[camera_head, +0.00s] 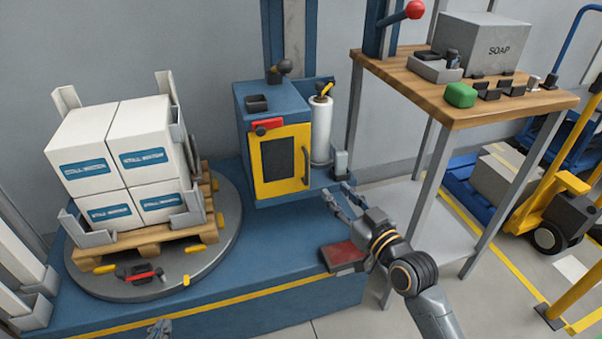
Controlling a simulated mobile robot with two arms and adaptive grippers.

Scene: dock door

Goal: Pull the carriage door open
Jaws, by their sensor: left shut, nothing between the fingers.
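The carriage door (266,160) is a yellow panel with a dark window on the front of the blue carriage housing (257,101). It looks closed. A dark curved handle (306,166) stands upright at its right edge. My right gripper (334,189) is open and empty, its fingers pointing up and left, a little below and to the right of the handle and apart from it in the picture. My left gripper (161,327) shows only as a small tip at the bottom edge, shut, well below and left of the door; the rest is out of frame.
A white film roll (318,130) stands right of the door. White boxes on a pallet stand on a round turntable (222,243) at left. A wooden-topped table (427,103) stands at right, its legs near my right arm. A red pad (342,254) lies below my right gripper.

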